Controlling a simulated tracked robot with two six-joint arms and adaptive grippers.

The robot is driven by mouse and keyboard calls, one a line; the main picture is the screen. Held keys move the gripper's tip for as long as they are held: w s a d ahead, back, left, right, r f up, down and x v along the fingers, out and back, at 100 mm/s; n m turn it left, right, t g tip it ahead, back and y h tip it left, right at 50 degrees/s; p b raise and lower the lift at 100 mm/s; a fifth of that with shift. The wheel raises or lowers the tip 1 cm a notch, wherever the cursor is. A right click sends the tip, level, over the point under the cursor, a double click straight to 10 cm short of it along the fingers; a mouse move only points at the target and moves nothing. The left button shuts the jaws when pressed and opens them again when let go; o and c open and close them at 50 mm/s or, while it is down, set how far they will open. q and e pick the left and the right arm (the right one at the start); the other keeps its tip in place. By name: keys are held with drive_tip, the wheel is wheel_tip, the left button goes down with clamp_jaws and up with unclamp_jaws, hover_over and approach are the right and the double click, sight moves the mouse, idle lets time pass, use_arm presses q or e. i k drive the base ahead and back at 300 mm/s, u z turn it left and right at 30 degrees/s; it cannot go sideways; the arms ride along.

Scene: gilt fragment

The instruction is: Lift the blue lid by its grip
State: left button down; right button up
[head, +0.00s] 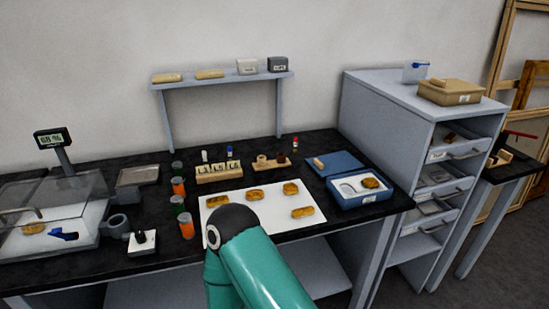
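A flat blue panel (340,160), which looks like the blue lid, lies on the black bench top behind an open blue box (362,190). A small tan piece (319,163) is at the panel's left part; I cannot tell whether it is the grip or a loose piece. The blue box holds a white lining and a golden-brown fragment (370,183). One teal arm of mine rises from the bottom centre, its dark joint in front of the white sheet. Neither gripper shows in the head view.
A white sheet (272,218) with several gilt fragments lies left of the box. Orange-banded bottles (178,186) and a clear chamber (75,200) stand further left. A grey drawer cabinet (388,95) stands at the right, a raised shelf (225,80) behind.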

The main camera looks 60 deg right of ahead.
sight(334, 164)
drive_tip(key=z, duration=0.45)
drive_tip(key=i, duration=0.15)
drive_tip(key=u, duration=1.35)
drive_tip(key=k, duration=2.7)
drive_tip(key=z, duration=1.15)
drive_tip(key=i, duration=1.05)
